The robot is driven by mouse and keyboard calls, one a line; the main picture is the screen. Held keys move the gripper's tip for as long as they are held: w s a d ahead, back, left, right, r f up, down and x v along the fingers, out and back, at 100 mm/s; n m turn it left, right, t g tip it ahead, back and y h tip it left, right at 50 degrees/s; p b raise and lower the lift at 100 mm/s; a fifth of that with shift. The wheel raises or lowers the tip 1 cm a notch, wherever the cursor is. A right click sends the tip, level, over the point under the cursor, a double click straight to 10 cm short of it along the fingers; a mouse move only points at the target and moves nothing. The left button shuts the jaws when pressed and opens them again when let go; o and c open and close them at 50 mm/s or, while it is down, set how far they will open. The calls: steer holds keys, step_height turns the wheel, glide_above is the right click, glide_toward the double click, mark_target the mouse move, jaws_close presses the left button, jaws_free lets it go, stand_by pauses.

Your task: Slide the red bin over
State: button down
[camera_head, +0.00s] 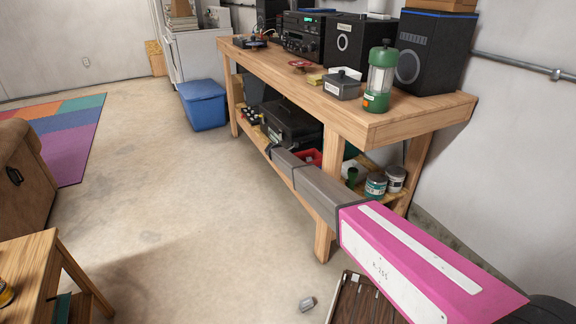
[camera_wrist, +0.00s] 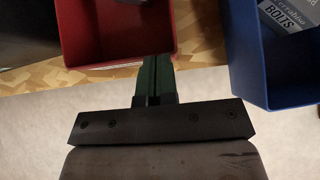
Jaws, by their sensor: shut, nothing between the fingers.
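The red bin (camera_head: 309,157) sits on the lower shelf of the wooden workbench, partly hidden behind my arm in the head view. In the wrist view the red bin (camera_wrist: 118,50) is at the top centre, open side showing, with something grey inside at the top edge. My gripper (camera_wrist: 157,62) is shut and empty. Its dark green fingers reach the bin's near right corner; I cannot tell whether they touch it. In the head view my fingers are not clearly seen beyond the arm.
A blue bin (camera_wrist: 245,60) holding a bolts box stands to the right of the red bin, with a gap of bare shelf (camera_wrist: 203,45) between. A black case (camera_head: 290,120) lies left of the red bin. Paint cans (camera_head: 376,186) stand to the right. A bench leg (camera_head: 322,240) rises near my arm.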

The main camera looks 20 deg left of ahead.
stand_by(0.3)
steer(key=s+a+f+v, duration=0.1)
steer(key=f+v, duration=0.1)
steer(key=v, duration=1.1)
steer(key=shift+s, duration=0.35)
